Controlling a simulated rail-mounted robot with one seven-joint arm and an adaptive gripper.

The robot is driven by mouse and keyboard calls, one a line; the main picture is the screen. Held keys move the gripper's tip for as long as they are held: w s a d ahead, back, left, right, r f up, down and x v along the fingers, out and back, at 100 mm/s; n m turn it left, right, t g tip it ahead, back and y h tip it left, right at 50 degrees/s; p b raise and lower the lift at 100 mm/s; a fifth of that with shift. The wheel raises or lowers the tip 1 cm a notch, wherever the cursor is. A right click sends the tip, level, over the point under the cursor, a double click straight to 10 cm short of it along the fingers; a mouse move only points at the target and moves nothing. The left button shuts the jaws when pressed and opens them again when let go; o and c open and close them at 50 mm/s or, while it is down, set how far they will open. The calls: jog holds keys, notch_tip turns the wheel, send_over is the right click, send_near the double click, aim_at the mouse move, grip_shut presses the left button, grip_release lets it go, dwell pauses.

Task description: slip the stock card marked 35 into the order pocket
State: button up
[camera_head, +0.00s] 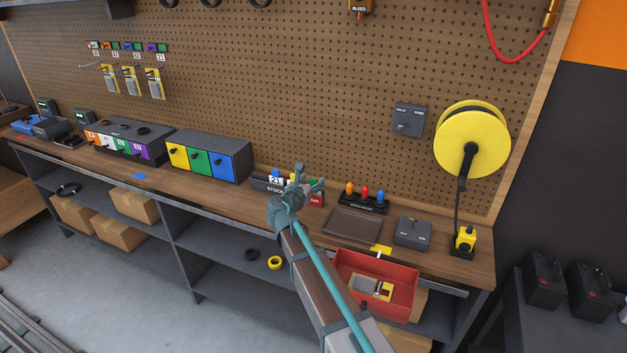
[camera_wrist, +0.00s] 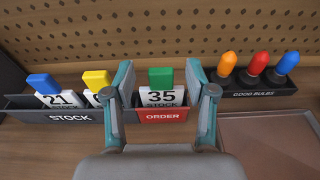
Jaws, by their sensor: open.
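The stock card marked 35 (camera_wrist: 160,97), white with a green tab, stands upright in the red-fronted order pocket (camera_wrist: 165,116). Its lower edge is hidden behind the pocket's front. My gripper (camera_wrist: 160,73) is open, with one finger on each side of the card and a visible gap on both sides. In the head view my gripper (camera_head: 309,175) is over the bench at the pockets and hides most of the card. The order pocket (camera_head: 317,201) shows partly there.
The dark stock pocket (camera_wrist: 70,117) to the left holds card 21 (camera_wrist: 60,98) and a yellow-tabbed card (camera_wrist: 97,79). The good-bulbs rack (camera_wrist: 262,90) stands to the right. A flat brown tray (camera_head: 353,226) and red bin (camera_head: 376,281) are nearby. The pegboard (camera_head: 290,100) rises behind.

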jog(key=v, duration=1)
jog(key=shift+d, duration=0.1)
